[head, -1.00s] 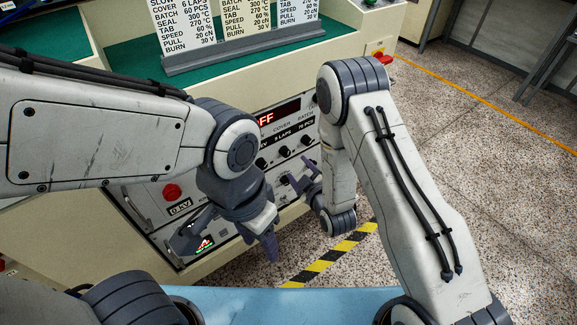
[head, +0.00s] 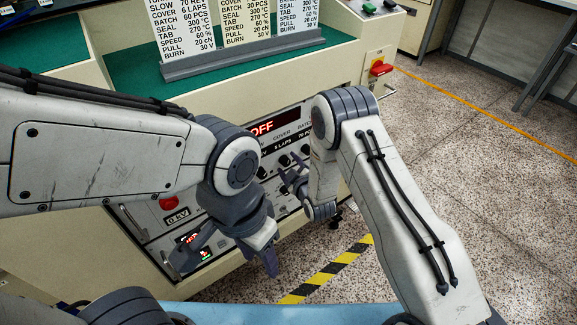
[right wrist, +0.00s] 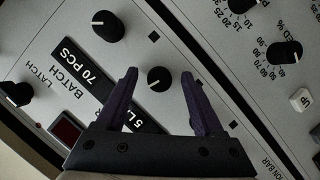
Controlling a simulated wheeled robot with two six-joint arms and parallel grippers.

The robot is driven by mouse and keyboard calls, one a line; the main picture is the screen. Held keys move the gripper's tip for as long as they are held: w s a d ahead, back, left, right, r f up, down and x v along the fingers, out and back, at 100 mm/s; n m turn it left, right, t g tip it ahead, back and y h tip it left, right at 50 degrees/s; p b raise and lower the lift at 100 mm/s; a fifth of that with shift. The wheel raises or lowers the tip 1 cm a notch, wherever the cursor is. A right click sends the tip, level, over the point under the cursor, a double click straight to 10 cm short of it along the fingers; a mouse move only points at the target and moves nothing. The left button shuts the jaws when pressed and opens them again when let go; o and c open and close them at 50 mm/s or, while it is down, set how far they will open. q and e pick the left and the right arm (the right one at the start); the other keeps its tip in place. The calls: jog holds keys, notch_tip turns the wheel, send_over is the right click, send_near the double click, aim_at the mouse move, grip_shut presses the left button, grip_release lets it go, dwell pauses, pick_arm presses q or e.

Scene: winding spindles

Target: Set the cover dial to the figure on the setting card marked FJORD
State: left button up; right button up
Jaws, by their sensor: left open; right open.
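The cover dial (right wrist: 160,78) is a black knob with a white pointer line, on the grey panel. In the right wrist view it lies between the open fingertips of my right gripper (right wrist: 160,75), with a visible gap on each side. My right gripper (head: 288,178) is just in front of the panel there. Three setting cards stand on a rack: left (head: 181,25), middle (head: 246,20), right (head: 298,15). Their names are cut off at the top, so I cannot tell which is FJORD. The left one reads COVER 6 LAPS. My left gripper (head: 228,250) is open and empty.
The batch knob (right wrist: 108,26), its window reading 70 PCS, is close to the cover dial. Another knob (right wrist: 18,94) is near LATCH. The red display (head: 262,128) reads OFF. A red switch (head: 381,69) is at the machine's right corner. Striped tape (head: 330,268) marks the floor.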

jog(key=shift+c, duration=0.3)
grip_shut()
jog(key=shift+r+m+g+y+p, duration=0.1)
jog(key=shift+m+g+y+p, duration=0.35)
jog(key=shift+m, duration=0.55)
jog(key=shift+d+m+g+y+p, duration=0.1)
jog(key=shift+m+g+y+p, duration=0.3)
jog(key=shift+m, duration=0.5)
